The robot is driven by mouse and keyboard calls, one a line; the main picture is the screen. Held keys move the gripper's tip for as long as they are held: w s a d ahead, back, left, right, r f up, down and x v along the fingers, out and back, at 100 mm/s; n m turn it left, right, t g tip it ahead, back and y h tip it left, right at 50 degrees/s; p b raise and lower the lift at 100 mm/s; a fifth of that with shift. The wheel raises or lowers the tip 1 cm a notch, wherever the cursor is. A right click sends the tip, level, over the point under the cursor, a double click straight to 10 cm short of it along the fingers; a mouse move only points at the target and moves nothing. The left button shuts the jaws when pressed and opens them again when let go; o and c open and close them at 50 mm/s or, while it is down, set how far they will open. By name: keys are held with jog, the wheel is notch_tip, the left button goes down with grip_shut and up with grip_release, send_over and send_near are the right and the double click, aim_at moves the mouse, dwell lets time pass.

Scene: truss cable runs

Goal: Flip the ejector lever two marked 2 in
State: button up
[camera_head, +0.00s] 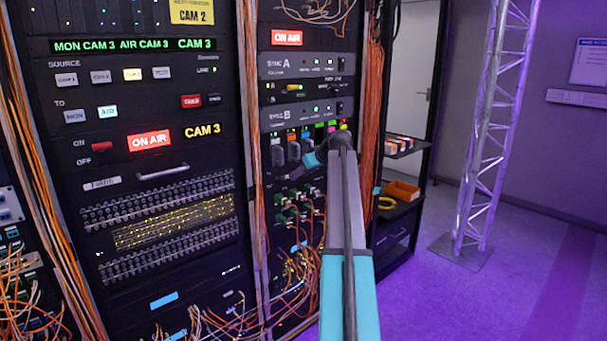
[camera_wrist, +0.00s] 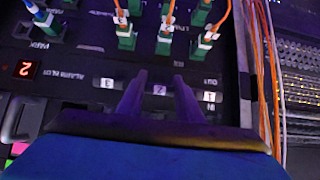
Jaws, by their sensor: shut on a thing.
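My gripper (camera_wrist: 159,78) reaches down onto a dark panel in the wrist view. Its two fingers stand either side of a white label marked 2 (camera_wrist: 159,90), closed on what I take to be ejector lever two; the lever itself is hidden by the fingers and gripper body. A label marked 3 (camera_wrist: 107,82) lies to the left and a label marked 1 (camera_wrist: 209,96) to the right. In the head view my gripper (camera_head: 313,158) is at the row of small modules below the SYNC B unit (camera_head: 305,112), partly covered by my arm.
Green connectors with orange cables (camera_wrist: 127,38) stand close beyond the fingertips. A red display reading 2 (camera_wrist: 25,69) is at the left. An orange cable bundle (camera_wrist: 262,80) runs along the right. A truss tower (camera_head: 495,130) and shelf rack (camera_head: 400,205) stand right of the racks.

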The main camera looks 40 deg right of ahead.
jog(key=o, duration=1.1)
jog(key=shift+s+r, duration=0.1)
jog(key=shift+r, duration=0.05)
jog(key=v, duration=1.3)
jog(key=shift+s+a+r, duration=0.1)
jog(key=shift+s+r, duration=0.05)
jog(key=shift+s, duration=0.05)
